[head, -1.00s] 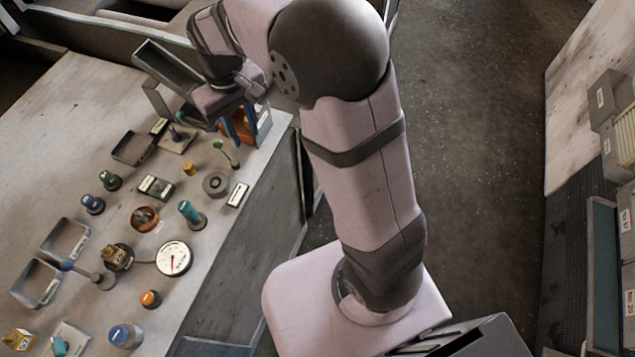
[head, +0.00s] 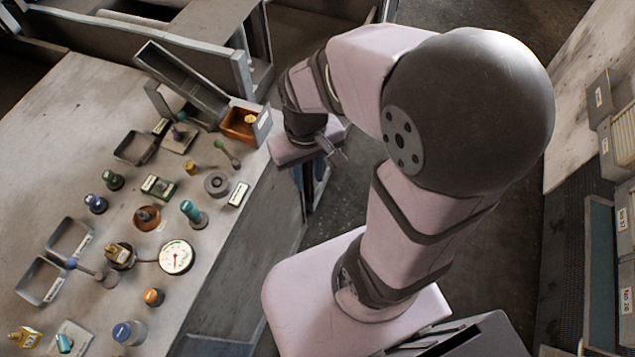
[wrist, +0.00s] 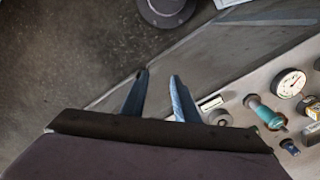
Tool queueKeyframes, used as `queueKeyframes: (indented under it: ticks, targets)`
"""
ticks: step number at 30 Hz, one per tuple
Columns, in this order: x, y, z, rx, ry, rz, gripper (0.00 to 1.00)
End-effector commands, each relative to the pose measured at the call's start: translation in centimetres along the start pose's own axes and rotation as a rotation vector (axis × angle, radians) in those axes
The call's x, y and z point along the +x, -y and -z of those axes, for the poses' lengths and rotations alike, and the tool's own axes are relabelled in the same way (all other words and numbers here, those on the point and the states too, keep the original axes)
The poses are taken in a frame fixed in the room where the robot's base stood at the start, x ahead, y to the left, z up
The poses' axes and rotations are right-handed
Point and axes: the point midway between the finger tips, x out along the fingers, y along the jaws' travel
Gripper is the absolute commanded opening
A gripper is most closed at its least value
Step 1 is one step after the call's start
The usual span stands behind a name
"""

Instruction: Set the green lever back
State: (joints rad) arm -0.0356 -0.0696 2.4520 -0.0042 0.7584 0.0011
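Near the lever stand a grey ring (head: 216,184), a small yellow knob (head: 190,167) and a teal knob (head: 192,211). An orange bin (head: 239,123) and a tilted grey tray (head: 180,80) are behind it. The gauge (head: 176,257) is nearer. Open floor lies right of the bench.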

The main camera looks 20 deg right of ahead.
Motion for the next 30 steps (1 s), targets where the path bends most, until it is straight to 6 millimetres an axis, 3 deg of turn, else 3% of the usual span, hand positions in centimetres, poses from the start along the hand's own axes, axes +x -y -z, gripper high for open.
queueKeyframes:
  ticks: [7,20,24,30]
  targets:
    - [0.5,-0.6,-2.3,0.031,0.001,0.001,0.28]
    - [0.7,-0.7,-2.9,0.039,0.0,0.002,0.28]
    - [0.7,-0.7,-2.9,0.038,0.0,0.002,0.0]
    - [0.6,-0.5,-2.0,0.105,0.011,0.02,0.0]
